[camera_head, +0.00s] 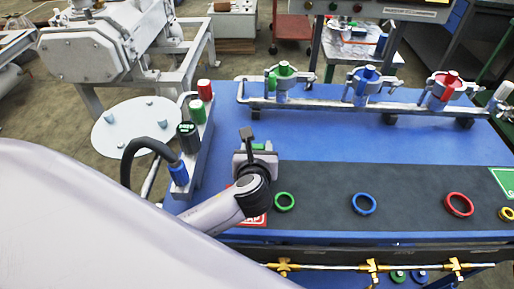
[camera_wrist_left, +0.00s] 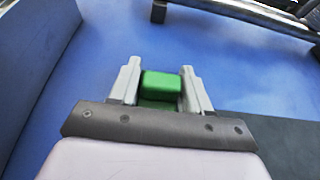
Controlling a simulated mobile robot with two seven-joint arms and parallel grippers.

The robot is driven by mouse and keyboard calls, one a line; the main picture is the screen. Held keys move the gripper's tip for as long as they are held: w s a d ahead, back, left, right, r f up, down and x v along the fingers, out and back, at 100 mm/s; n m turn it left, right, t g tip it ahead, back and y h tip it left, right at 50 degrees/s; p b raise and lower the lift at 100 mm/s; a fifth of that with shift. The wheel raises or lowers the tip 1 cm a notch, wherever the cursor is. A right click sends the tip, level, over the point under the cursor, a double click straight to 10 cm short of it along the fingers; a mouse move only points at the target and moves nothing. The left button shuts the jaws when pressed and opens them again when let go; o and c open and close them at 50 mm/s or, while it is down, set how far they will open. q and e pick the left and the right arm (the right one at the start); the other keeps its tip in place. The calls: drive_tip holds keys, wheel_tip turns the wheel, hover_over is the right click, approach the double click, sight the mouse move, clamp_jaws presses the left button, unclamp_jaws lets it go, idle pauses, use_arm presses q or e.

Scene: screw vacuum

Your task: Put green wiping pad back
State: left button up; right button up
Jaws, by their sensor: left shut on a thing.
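My left gripper (camera_head: 258,148) is over the blue tabletop, near the back edge of the dark mat. It is shut on the green wiping pad (camera_head: 262,146), a small block of which only part shows in the head view. In the left wrist view the pad (camera_wrist_left: 161,86) sits between the two grey fingers of the left gripper (camera_wrist_left: 160,80), with blue surface beyond it. The gap between pad and table cannot be judged. My right gripper is not in view.
A grey rack (camera_head: 207,140) with red, green and black capped items stands left of the gripper. A rail (camera_head: 330,103) with green, blue and red clamps runs along the back. Coloured rings, including a green one (camera_head: 285,209), lie on the dark mat (camera_head: 325,190). Blue tabletop (camera_head: 330,135) behind the mat is clear.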

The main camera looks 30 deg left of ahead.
use_arm(q)
drive_tip(key=shift+f, duration=0.1)
drive_tip(key=o, duration=1)
drive_tip(key=shift+o, duration=0.2)
drive_tip(key=shift+s+r, duration=0.1)
drive_tip(key=shift+r, duration=0.1)
drive_tip(key=p+v, duration=0.1)
drive_tip(key=v, duration=1)
drive_tip(key=shift+s+d+r, duration=0.15)
drive_tip(key=shift+s+r, duration=0.05)
drive_tip(key=shift+s, duration=0.1)
